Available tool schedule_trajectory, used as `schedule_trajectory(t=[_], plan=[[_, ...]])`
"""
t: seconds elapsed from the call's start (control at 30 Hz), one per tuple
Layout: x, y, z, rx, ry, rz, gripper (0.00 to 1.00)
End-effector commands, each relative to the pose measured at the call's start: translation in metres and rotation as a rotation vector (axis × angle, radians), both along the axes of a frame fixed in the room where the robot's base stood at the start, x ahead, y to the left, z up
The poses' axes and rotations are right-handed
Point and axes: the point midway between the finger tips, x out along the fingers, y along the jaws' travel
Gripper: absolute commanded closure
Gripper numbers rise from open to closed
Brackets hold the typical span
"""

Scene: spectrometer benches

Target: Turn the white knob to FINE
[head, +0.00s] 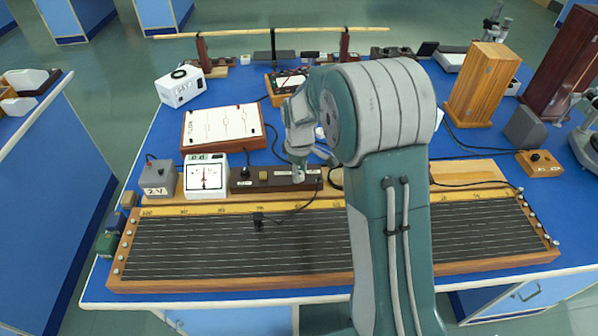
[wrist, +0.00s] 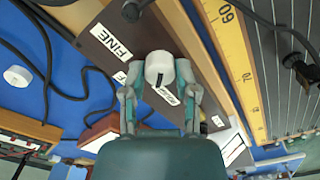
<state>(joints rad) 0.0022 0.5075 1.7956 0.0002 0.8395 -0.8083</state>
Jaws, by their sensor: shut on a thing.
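The white knob (wrist: 160,69) sits on a dark brown box, which also shows in the head view (head: 262,182). In the wrist view it has a dark mark on its lower part. My gripper (wrist: 160,76) is shut on the knob, one finger on each side. A white label reading FINE (wrist: 111,43) lies up and left of the knob on the box. Another label (wrist: 167,95) just below the knob is partly covered and I cannot read it. In the head view my gripper (head: 299,174) is down at the box, and the knob is not clearly distinguishable.
A long wire board with a yellow scale (head: 235,209) lies in front of the box. A white meter (head: 206,177) and a grey box (head: 158,178) stand to its left. A white panel (head: 224,125) lies behind. Black cables cross the blue bench nearby.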

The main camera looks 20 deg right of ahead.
Motion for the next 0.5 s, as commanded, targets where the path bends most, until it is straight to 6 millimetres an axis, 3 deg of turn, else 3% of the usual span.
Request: schedule_trajectory(t=[0.5], plan=[[0.0012,0.0007,-0.0003,0.000,-0.005,-0.490,1.00]])
